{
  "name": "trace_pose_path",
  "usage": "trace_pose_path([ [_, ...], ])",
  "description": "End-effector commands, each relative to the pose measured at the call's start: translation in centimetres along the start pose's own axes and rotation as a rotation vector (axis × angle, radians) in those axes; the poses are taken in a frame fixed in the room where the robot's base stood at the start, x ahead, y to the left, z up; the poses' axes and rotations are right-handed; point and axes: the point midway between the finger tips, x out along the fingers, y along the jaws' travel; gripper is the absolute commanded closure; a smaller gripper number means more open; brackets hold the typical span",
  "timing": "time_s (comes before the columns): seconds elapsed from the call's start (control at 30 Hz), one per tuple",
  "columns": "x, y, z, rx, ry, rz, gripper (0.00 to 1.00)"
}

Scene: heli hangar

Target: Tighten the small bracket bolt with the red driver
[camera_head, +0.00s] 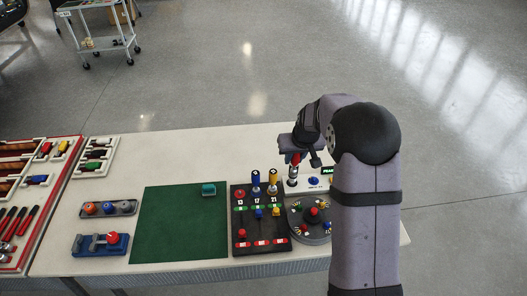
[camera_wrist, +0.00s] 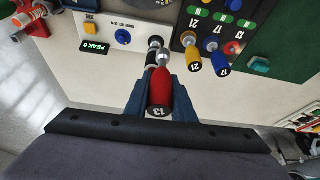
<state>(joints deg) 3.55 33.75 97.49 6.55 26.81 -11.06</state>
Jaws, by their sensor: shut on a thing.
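My gripper (camera_wrist: 160,88) is shut on the red driver (camera_wrist: 160,92), whose handle end is marked 13. In the head view my gripper (camera_head: 297,150) is over the back right of the table, with the red driver (camera_head: 295,159) pointing down. Its metal and black lower part shows in the wrist view beside the white box with a display. I cannot tell whether its tip touches anything. The dark board (camera_head: 239,222) has a blue driver (camera_wrist: 214,54) marked 17, a yellow driver (camera_wrist: 191,54) marked 21 and an empty red ring (camera_wrist: 232,48). I cannot make out the small bracket bolt.
A round dark plate (camera_head: 309,236) with coloured knobs stands in front. A green mat (camera_head: 180,230) bears a teal block (camera_head: 209,189). A red-edged tool tray (camera_head: 48,215) is at left.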

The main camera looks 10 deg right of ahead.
Motion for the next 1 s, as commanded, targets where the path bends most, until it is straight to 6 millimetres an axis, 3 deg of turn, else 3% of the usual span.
trace_pose_path([
  [0.03, -0.4, 2.4, 0.5, 0.032, -0.002, 0.013, 0.99],
  [0.2, -0.7, 9.2, 2.7, 0.114, 0.0, 0.051, 0.99],
  [0.43, 0.9, 15.7, 5.3, 0.186, 0.004, 0.088, 0.99],
  [0.7, 1.8, 18.8, 6.4, 0.215, 0.008, 0.104, 0.99],
  [1.0, 2.0, 18.9, 6.6, 0.216, 0.007, 0.104, 0.99],
])
